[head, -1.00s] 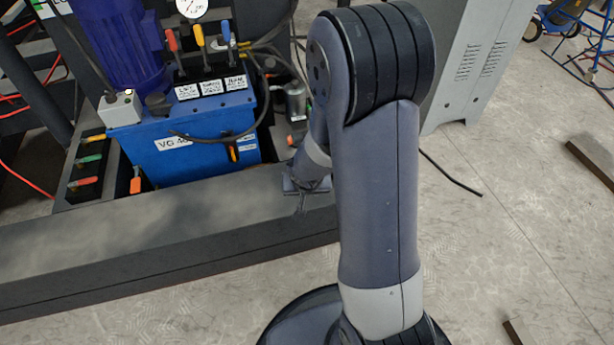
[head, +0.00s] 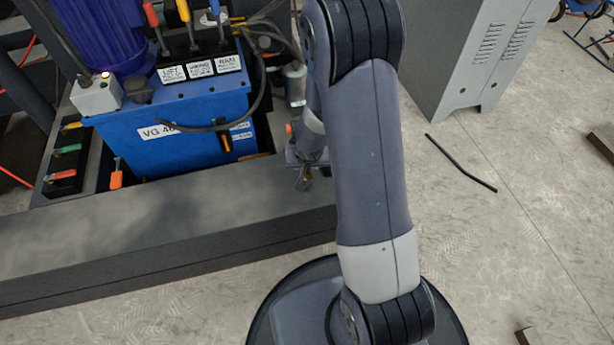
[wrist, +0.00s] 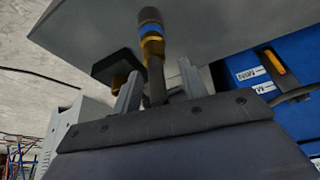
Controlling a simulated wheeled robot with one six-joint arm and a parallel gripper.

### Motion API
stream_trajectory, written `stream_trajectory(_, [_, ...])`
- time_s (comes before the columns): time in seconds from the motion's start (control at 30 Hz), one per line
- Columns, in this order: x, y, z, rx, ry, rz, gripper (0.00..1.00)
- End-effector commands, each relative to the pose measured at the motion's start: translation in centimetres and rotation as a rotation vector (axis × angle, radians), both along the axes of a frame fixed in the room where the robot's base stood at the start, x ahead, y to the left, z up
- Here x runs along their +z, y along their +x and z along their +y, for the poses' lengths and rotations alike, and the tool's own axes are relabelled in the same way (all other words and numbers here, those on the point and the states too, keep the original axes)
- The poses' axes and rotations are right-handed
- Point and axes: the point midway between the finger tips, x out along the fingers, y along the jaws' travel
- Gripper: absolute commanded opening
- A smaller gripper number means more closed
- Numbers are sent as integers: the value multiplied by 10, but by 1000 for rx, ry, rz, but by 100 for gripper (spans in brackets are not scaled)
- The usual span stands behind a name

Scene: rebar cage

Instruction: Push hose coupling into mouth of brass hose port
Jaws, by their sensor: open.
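The hose coupling (wrist: 152,40), brass with a blue band and a dark ribbed end, stands out past my gripper (wrist: 160,82) in the wrist view. Its narrow stem runs down between the two fingers. The fingers are apart, with a visible gap to the stem. A brass fitting (wrist: 118,82) on a dark block shows beside the left finger, partly hidden; it may be the brass hose port, but I cannot tell. The coupling's end is apart from this fitting. In the head view my gripper (head: 305,175) is small and low over the dark beam, partly hidden by my arm.
A blue hydraulic tank (head: 185,135) with levers and a black hose stands left of my gripper. The dark beam (head: 150,220) runs along the front. A grey cabinet (head: 465,60) stands behind at right. Open floor lies at right, with a black rod (head: 460,163) on it.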

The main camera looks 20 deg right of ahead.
Motion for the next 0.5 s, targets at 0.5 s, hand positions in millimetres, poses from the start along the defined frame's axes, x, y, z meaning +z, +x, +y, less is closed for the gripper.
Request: stream_trajectory(0.5, [-2,-3,0,-1,-1,8,3])
